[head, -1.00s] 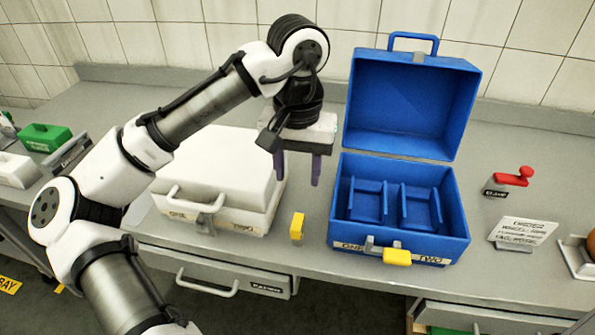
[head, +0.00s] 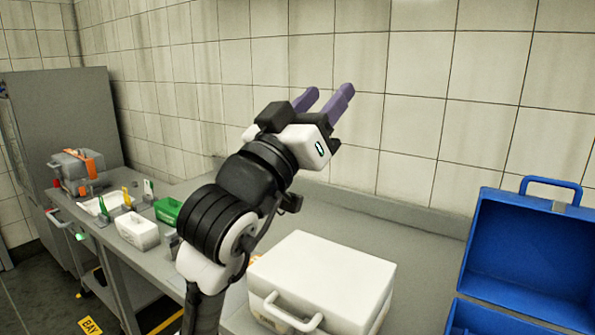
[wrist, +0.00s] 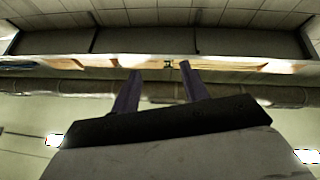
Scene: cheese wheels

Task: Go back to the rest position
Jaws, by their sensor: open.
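My gripper (head: 327,97) is raised in front of the tiled wall in the head view, its two purple fingers pointing up and to the right. The fingers stand apart with nothing between them. In the wrist view my gripper (wrist: 161,75) also shows open and empty, facing upper shelving or ceiling structure. My arm is folded upward, clear of the counter and of the cases.
A closed white case (head: 335,262) stands on the counter below my gripper. An open blue case (head: 530,245) is at the right edge. Small white bins (head: 138,232), a green box (head: 168,210) and a grey-orange case (head: 78,172) stand at the left.

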